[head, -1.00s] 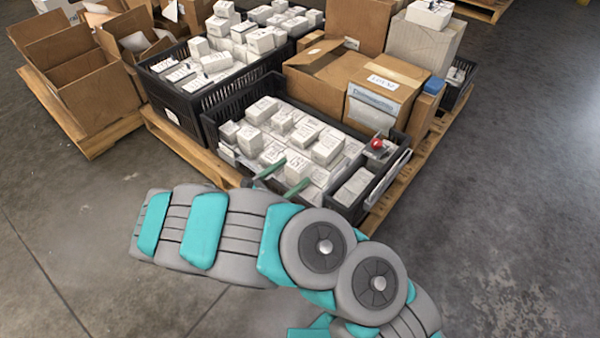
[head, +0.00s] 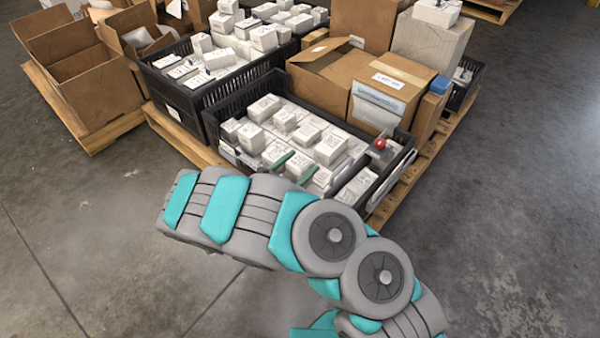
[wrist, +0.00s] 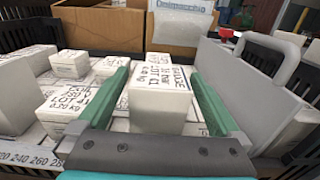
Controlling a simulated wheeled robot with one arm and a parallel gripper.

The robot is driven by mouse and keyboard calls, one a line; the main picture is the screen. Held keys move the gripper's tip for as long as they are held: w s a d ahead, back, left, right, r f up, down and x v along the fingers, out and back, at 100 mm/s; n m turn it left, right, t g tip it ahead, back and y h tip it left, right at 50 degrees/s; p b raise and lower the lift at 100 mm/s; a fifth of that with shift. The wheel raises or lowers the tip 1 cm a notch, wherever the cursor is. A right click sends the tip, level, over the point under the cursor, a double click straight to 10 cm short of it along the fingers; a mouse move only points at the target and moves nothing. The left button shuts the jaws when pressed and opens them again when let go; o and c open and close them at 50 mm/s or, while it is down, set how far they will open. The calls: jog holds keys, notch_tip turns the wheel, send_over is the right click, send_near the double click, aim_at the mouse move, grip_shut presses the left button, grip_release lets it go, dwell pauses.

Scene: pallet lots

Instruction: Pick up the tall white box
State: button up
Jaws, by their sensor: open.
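A tall white box (wrist: 162,100) with dark print stands in the middle of the wrist view, between the two green fingers of my gripper (wrist: 160,80). My gripper is open, with one finger on each side of the box. A gap shows on the right, and I cannot tell whether the left finger touches it. In the head view my gripper (head: 294,166) reaches into the front black crate (head: 228,110), low among the white boxes. My arm hides part of the crate's near side there.
Several other white boxes (wrist: 70,64) stand close on the left. A grey panel (wrist: 235,90) with a handle rises close on the right. A cardboard carton (head: 330,85) stands behind the crate. Open floor (head: 520,200) lies to the right of the pallet.

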jog(key=shift+w+d, duration=0.1)
grip_shut()
dwell(0.8)
